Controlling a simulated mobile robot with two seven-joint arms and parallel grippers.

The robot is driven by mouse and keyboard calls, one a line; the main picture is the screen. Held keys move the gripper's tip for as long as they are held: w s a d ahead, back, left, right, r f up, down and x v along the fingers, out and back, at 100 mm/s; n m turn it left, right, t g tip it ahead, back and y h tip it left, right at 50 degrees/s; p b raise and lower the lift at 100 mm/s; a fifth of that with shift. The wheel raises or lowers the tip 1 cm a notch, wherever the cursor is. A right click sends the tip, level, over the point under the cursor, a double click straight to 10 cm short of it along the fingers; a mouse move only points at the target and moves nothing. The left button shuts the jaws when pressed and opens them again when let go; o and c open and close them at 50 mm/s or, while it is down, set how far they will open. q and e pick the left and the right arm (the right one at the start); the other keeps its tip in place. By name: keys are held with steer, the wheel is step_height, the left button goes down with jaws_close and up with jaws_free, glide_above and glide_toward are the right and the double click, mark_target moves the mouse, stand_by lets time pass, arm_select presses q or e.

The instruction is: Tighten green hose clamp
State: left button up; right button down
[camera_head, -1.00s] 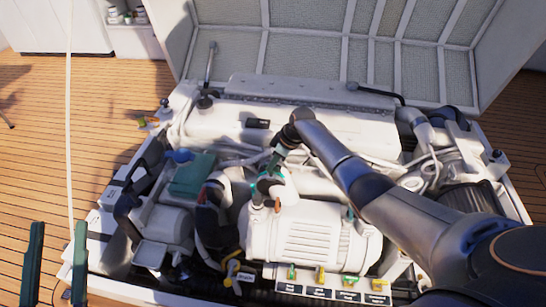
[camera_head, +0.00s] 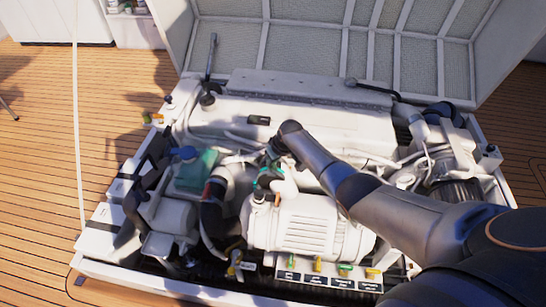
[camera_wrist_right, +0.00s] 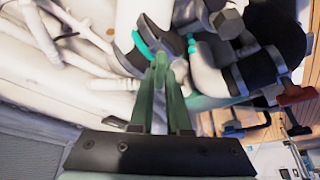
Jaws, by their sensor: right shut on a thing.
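In the right wrist view the teal band (camera_wrist_right: 146,43) shows close by the fingertips. My right gripper (camera_head: 272,162) reaches down to the clamp from the upper right. Its green fingers (camera_wrist_right: 162,66) are closed together at the clamp; the exact part between the tips is hard to see. My arm and fingers hide part of the clamp. My left gripper is out of view.
The white cylindrical unit (camera_head: 305,228) sits directly in front of the clamp. A labelled panel with green and orange handles (camera_head: 317,264) is at the front edge. A teal box (camera_head: 195,172) and hoses crowd the left. The raised hatch lid (camera_head: 330,50) stands behind.

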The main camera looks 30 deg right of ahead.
steer(key=shift+a+m+h+p, duration=0.1)
steer(key=shift+m+h+p, duration=0.3)
steer(key=shift+m, duration=0.6)
steer(key=shift+m+h, duration=0.4)
steer(key=shift+m, duration=0.5)
steer(key=m+h, duration=0.1)
steer(key=m, duration=0.2)
steer(key=shift+a+f+m+g+b, duration=0.1)
steer(key=shift+f+m+g+b, duration=0.05)
steer(key=shift+m+g+b, duration=0.2)
arm_select(q)
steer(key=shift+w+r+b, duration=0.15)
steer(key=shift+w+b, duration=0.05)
steer(key=shift+b, duration=0.1)
arm_select(e)
steer(key=shift+m+h, duration=0.3)
steer(key=shift+m, duration=0.25)
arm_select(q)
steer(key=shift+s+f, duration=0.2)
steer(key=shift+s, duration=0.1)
arm_select(e)
steer(key=shift+g, duration=0.25)
steer(key=c, duration=0.9)
jaws_free()
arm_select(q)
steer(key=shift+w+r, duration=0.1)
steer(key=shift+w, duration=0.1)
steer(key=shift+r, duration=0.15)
arm_select(e)
steer(key=shift+r, duration=0.2)
